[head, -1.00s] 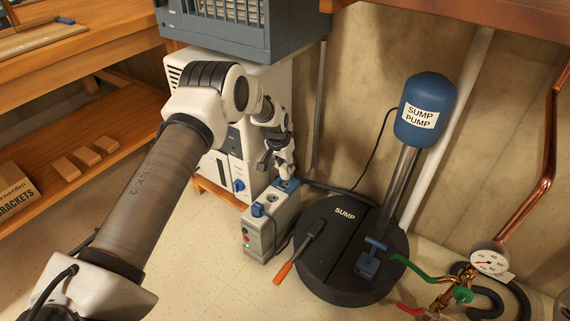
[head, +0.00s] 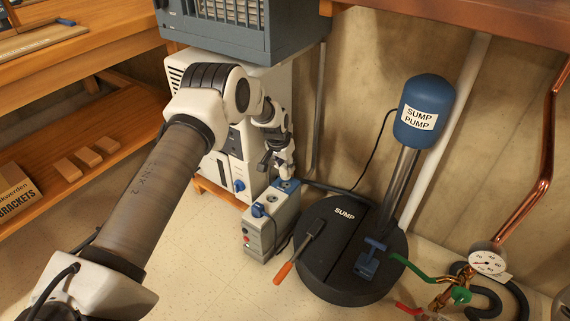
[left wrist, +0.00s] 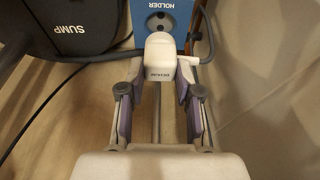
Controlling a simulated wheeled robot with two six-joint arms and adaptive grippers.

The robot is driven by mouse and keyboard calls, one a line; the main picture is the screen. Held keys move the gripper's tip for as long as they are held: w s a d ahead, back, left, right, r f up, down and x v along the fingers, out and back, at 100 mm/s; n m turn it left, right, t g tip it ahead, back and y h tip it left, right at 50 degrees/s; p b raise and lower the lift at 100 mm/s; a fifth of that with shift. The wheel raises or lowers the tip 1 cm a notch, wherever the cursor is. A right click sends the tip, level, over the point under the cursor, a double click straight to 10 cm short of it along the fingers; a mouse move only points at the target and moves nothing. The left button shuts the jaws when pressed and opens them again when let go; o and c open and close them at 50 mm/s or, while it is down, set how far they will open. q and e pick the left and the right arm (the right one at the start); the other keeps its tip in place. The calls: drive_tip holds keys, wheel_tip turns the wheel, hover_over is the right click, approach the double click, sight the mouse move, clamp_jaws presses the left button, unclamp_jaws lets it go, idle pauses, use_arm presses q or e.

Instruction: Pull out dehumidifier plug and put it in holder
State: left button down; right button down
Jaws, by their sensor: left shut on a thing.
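My left gripper (head: 283,170) is shut on a white plug (left wrist: 160,60) with small dark lettering; its fingers are on either side of it in the left wrist view. The plug is at the blue block marked HOLDER (left wrist: 178,8), which has a round two-hole socket in its face. I cannot tell whether the plug is seated in it or just over it. In the head view the blue holder (head: 289,185) is at the back end of a grey outlet box (head: 265,239). A blue plug (head: 257,210) sits on the box's front end, with an empty-looking socket (head: 272,198) between. My right gripper is not in view.
The black sump lid (head: 328,275) with an orange-handled tool (head: 284,272) and the blue sump pump (head: 423,108) stand to the right. A white cabinet (head: 215,168) stands behind my arm. Floor is clear in front of the box.

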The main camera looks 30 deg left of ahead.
sight(285, 174)
use_arm(q)
drive_tip(key=shift+f+b, duration=1.2)
drive_tip(key=shift+f, duration=1.05)
idle(2.1)
idle(0.4)
drive_tip(key=c, duration=0.7)
unclamp_jaws()
drive_tip(key=o, duration=0.5)
drive_tip(key=shift+c, duration=0.2)
drive_tip(key=shift+r, duration=0.1)
